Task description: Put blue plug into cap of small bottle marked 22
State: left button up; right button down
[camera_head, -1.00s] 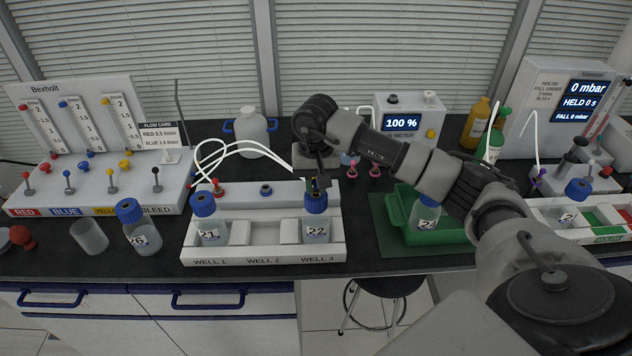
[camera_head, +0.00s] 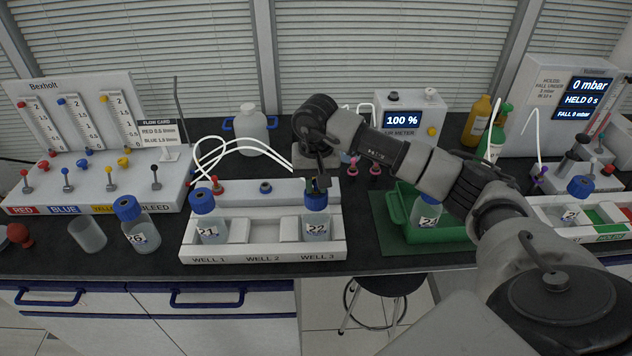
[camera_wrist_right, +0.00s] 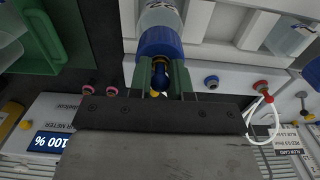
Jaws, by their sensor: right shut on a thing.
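The small bottle marked 22 (camera_head: 316,229) stands upright in the well 3 place of the white rack, with a blue cap (camera_head: 316,201) on it. My right gripper (camera_head: 317,183) is right above that cap, pointing down. In the right wrist view its green fingers (camera_wrist_right: 166,77) are shut on the small dark blue plug (camera_wrist_right: 160,74). The plug is at the top of the blue cap (camera_wrist_right: 160,41); I cannot tell how deep it sits in the cap. My left gripper is not in view.
The white rack (camera_head: 262,254) also holds bottle 21 (camera_head: 210,232) in well 1; well 2 is empty. White tubes (camera_head: 235,146) arch behind it. Bottle 26 (camera_head: 141,235) and an empty beaker (camera_head: 87,236) stand left. A green tray (camera_head: 397,208) with a bottle is to the right.

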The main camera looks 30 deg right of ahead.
jog(key=c, duration=1)
grip_release()
notch_tip(320, 180, up, 11)
jog(key=shift+f+b, duration=0.1)
jog(key=shift+b, duration=1.15)
